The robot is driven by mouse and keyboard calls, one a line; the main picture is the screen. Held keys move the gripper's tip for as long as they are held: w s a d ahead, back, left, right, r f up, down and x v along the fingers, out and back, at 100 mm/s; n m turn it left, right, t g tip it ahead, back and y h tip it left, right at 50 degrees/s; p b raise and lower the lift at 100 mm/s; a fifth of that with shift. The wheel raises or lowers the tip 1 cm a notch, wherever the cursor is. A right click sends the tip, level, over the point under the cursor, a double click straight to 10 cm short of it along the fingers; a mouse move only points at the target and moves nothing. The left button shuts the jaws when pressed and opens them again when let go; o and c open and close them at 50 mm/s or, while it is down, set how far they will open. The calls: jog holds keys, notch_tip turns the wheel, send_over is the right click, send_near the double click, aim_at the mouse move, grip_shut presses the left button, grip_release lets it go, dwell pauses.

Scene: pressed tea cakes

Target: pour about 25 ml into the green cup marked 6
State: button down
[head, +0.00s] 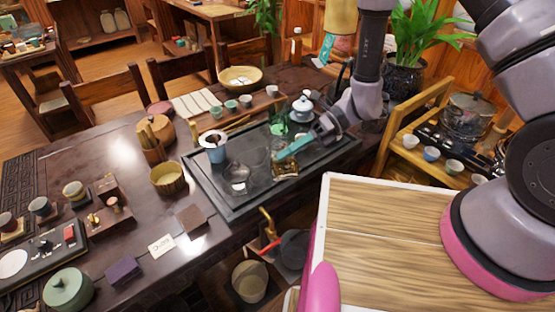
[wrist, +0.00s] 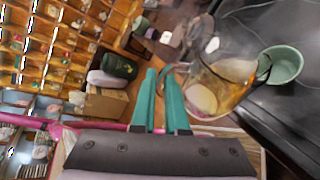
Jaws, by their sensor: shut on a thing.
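My gripper (head: 296,150) is over the dark tea tray in the head view. In the wrist view its teal fingers (wrist: 160,98) are shut on the handle of a clear glass pitcher (wrist: 222,85). The pitcher looks tilted and holds some amber tea. A small green cup (wrist: 285,66) stands on the tray right beside the pitcher's lip. No number shows on it, and I cannot tell whether tea is flowing. In the head view the pitcher (head: 285,170) shows as an amber glass shape below the fingers; I cannot make out the cup there.
Several small cups (head: 231,106) stand along the back. A wooden-topped surface (head: 390,225) lies at front right.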

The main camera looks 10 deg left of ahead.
aim_at(293, 173)
jog(key=shift+w+a, duration=0.1)
jog(key=shift+w, duration=0.15)
jog(key=shift+s+d+m+p, duration=0.2)
jog(key=shift+s+m+p, duration=0.1)
jog(key=shift+s+p, duration=0.15)
dwell(0.6)
jog(key=shift+w+a+g+p, duration=0.1)
jog(key=shift+w+g+p, duration=0.2)
jog(key=shift+p, duration=0.1)
dwell(1.4)
jog(key=shift+s, duration=0.1)
jog(key=shift+s+d+f+n+t+y+b, duration=0.1)
jog(key=shift+s+d+f+n+t, duration=0.25)
jog(key=shift+s+n+t, duration=0.3)
jog(key=shift+s+d+f+n+t+y+b, duration=0.15)
jog(key=shift+s+d+f+n+t, duration=0.2)
jog(key=shift+s+n, duration=0.35)
jog(key=shift+s+d+f+n+t+y+b, duration=0.1)
jog(key=shift+s+d+f+n+t, duration=0.2)
jog(key=shift+s+n+t, duration=0.45)
jog(key=shift+s+d+r, duration=0.1)
jog(key=shift+s, duration=0.1)
dwell(0.5)
